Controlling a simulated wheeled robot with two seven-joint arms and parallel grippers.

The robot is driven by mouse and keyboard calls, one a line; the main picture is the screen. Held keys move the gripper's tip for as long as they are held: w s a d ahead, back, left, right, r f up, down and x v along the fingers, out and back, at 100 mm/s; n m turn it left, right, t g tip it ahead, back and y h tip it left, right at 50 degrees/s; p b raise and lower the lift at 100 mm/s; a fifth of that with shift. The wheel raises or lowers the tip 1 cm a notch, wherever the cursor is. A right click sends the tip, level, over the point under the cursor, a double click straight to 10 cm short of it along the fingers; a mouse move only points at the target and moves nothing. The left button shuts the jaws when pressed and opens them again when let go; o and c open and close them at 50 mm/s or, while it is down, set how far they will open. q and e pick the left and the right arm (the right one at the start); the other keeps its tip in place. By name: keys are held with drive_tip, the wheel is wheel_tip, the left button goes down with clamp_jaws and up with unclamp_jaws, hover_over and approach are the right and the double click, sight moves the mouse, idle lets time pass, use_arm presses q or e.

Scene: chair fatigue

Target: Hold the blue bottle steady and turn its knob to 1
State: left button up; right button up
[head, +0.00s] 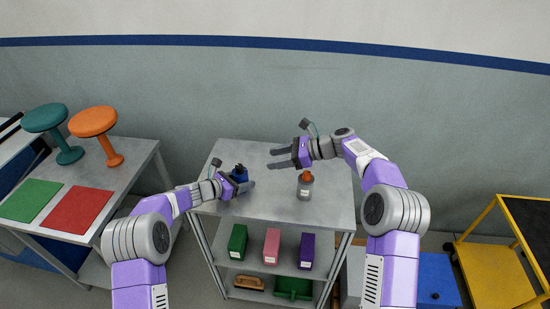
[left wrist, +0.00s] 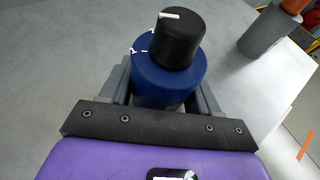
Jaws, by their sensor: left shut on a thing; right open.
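The blue bottle (head: 239,173) stands on the top of the grey shelf table, toward its left side. My left gripper (head: 244,187) is shut on it. In the left wrist view the blue bottle (left wrist: 168,78) sits between the fingers, with a black knob (left wrist: 178,38) on top.
A grey bottle with an orange cap (head: 305,187) stands right of the blue bottle, below my right gripper. Green (head: 238,241), pink (head: 271,246) and purple (head: 306,251) boxes stand on the shelf below. A side table (head: 130,165) holds two stools and coloured mats. A yellow cart (head: 490,260) is at right.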

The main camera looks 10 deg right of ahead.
use_arm(q)
drive_tip(key=o, duration=1.5)
